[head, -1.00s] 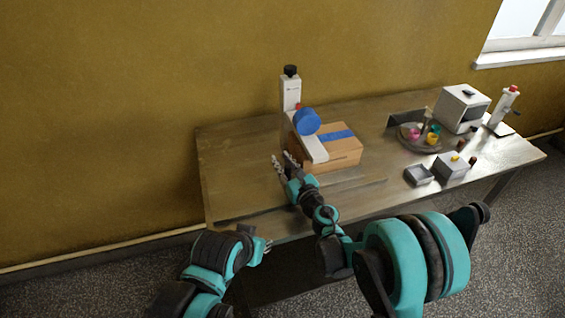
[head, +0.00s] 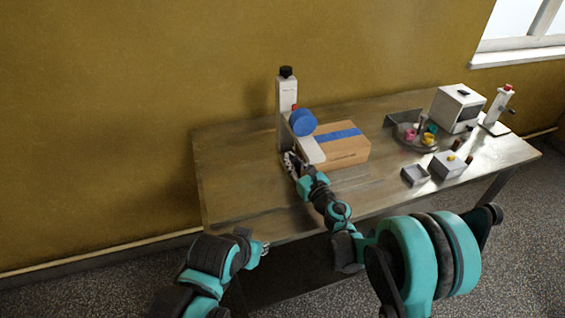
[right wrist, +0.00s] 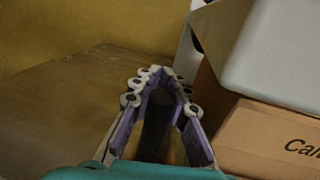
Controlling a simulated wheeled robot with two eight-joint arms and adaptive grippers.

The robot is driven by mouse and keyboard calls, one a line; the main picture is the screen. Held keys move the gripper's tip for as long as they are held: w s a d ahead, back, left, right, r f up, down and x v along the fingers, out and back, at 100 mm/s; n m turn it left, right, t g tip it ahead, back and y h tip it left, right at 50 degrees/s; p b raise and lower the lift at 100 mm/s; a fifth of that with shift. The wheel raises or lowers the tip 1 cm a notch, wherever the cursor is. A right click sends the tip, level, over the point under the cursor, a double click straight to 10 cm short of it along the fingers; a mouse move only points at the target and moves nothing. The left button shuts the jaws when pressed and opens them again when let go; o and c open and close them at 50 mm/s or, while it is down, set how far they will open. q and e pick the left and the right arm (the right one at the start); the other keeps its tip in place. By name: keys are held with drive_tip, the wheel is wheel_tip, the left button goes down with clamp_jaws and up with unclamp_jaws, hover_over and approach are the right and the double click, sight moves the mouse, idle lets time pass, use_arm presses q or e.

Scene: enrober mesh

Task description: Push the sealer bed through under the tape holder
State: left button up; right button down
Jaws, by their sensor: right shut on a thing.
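The tape holder (head: 287,100) is a white upright with a black knob, a blue tape roll (head: 302,123) and a pale arm slanting down over the left end of a cardboard box (head: 345,150). The box has a blue strip along its top. The sealer bed beneath the box is hard to make out. My right gripper (head: 291,162) is at the box's left end, beside the foot of the holder. In the right wrist view its fingers close around a dark upright part (right wrist: 156,120), apparently the bed's handle. My left gripper (head: 263,247) is near the table's front edge, its jaws too small to judge.
A round tray (head: 408,145) with several coloured items, a white machine (head: 458,108), a dispenser with a crank (head: 496,112), a small open box (head: 415,175) and a white block (head: 448,166) stand on the right. The table's left part is bare.

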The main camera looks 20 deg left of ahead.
drive_tip(key=shift+w+d, duration=0.1)
drive_tip(key=shift+d, duration=0.05)
drive_tip(key=c, duration=1.8)
unclamp_jaws()
drive_tip(key=shift+w+d, duration=0.1)
drive_tip(key=shift+d, duration=0.05)
drive_tip(key=shift+o, duration=0.2)
drive_tip(key=v, duration=1.2)
